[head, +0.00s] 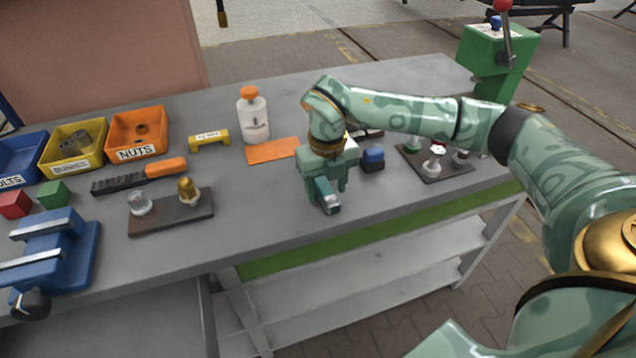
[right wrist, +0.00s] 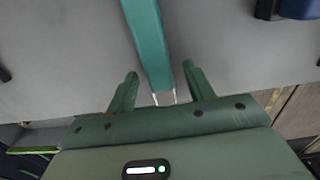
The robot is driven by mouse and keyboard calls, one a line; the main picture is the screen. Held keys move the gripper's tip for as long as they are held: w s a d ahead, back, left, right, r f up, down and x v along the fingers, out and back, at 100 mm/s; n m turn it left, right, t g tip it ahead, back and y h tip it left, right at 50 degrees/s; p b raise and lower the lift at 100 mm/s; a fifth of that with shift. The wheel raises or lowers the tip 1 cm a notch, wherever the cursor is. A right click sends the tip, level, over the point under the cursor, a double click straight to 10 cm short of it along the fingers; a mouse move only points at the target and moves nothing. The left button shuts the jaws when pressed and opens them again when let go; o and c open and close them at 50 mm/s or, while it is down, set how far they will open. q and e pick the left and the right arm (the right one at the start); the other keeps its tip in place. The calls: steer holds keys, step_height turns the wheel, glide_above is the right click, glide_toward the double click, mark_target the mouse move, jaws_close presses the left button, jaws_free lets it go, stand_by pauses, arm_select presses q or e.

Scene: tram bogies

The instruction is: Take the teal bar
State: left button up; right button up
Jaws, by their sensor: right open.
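The teal bar (head: 323,190) is over the grey workbench below my right gripper, its pale silver end toward the front edge. In the right wrist view the teal bar (right wrist: 147,40) runs from the top edge down to between the fingers. My right gripper (head: 326,186) is open. In the wrist view its fingers (right wrist: 160,72) stand on either side of the bar's near end, with gaps visible. I cannot tell how high the fingers are above the bench. The gripper body hides part of the bar in the head view. My left gripper is not in view.
A dark blue block (head: 373,159) stands close to the right of the gripper. An orange mat (head: 272,151) and a white bottle (head: 253,118) are behind left. A dark tray with knobs (head: 170,216) and a blue vise (head: 55,258) stand left. The front bench edge is near.

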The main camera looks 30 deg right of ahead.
steer(key=shift+r, duration=0.15)
steer(key=shift+c, duration=1)
jaws_close()
